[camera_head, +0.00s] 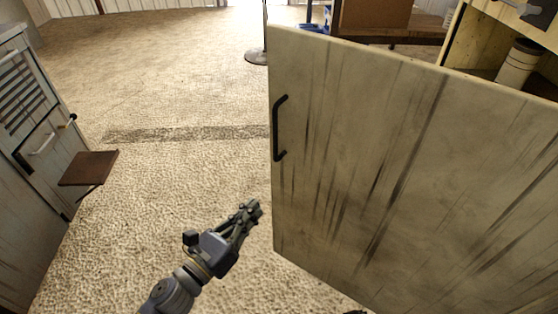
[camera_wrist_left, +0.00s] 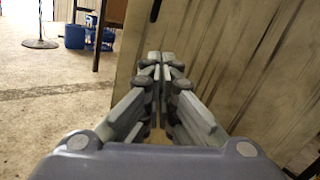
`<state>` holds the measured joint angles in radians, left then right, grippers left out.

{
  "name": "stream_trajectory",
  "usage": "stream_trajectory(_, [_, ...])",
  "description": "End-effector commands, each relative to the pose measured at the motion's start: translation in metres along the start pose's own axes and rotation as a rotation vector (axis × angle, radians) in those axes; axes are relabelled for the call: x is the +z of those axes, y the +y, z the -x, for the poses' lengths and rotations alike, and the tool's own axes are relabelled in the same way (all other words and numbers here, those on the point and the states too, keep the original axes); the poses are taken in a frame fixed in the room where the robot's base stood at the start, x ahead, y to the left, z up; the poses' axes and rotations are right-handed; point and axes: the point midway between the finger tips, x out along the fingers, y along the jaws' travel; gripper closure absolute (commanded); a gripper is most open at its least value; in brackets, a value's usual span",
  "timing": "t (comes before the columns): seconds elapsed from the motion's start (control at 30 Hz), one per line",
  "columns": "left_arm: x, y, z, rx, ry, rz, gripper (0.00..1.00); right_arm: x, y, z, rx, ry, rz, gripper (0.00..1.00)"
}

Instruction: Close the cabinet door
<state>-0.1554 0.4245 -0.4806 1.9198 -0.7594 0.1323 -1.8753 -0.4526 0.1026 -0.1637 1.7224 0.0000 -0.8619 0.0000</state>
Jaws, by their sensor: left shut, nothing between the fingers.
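The cabinet door (camera_head: 390,170) is a pale, dark-streaked wooden panel. It stands open and fills the right half of the head view. Its black handle (camera_head: 279,128) is on its left edge. My left gripper (camera_head: 254,207) is shut and empty, just left of the door's lower left edge and below the handle. In the left wrist view the shut fingers (camera_wrist_left: 161,62) are in front of the door (camera_wrist_left: 215,60); I cannot tell whether they touch it. Part of the handle (camera_wrist_left: 155,10) shows at the top there. My right gripper is not clearly in view.
The open cabinet (camera_head: 480,40) behind the door holds a pale cylinder (camera_head: 518,62). A grey-blue cabinet (camera_head: 35,130) with a brown ledge (camera_head: 88,168) stands at the left. A stand base (camera_head: 256,57) and blue containers (camera_wrist_left: 75,36) are farther back. The carpet (camera_head: 170,90) between is clear.

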Motion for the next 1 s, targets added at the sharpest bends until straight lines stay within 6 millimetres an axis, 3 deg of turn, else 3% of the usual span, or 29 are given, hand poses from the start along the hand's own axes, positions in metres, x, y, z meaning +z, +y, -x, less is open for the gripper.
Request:
stream_trajectory(0.1, [-0.003, 0.013, 0.001, 0.034, 0.046, -0.149, 1.0, 0.035, 0.003, 0.006, 0.004, -0.13, -0.005, 0.25])
stream_trajectory(0.23, [-0.007, 0.019, -0.002, 0.047, 0.064, -0.213, 1.0, 0.052, 0.004, 0.005, 0.005, -0.184, -0.007, 0.25])
stream_trajectory(0.37, [-0.009, 0.02, -0.015, 0.048, 0.063, -0.216, 1.0, 0.055, 0.004, 0.003, 0.005, -0.19, -0.007, 0.25])
stream_trajectory(0.8, [-0.013, 0.023, -0.102, 0.046, 0.061, -0.212, 1.0, 0.058, 0.003, -0.001, 0.004, -0.187, -0.006, 0.25])
stream_trajectory(1.0, [-0.016, 0.025, -0.129, 0.047, 0.062, -0.212, 1.0, 0.054, 0.003, 0.002, 0.005, -0.187, -0.006, 0.25])
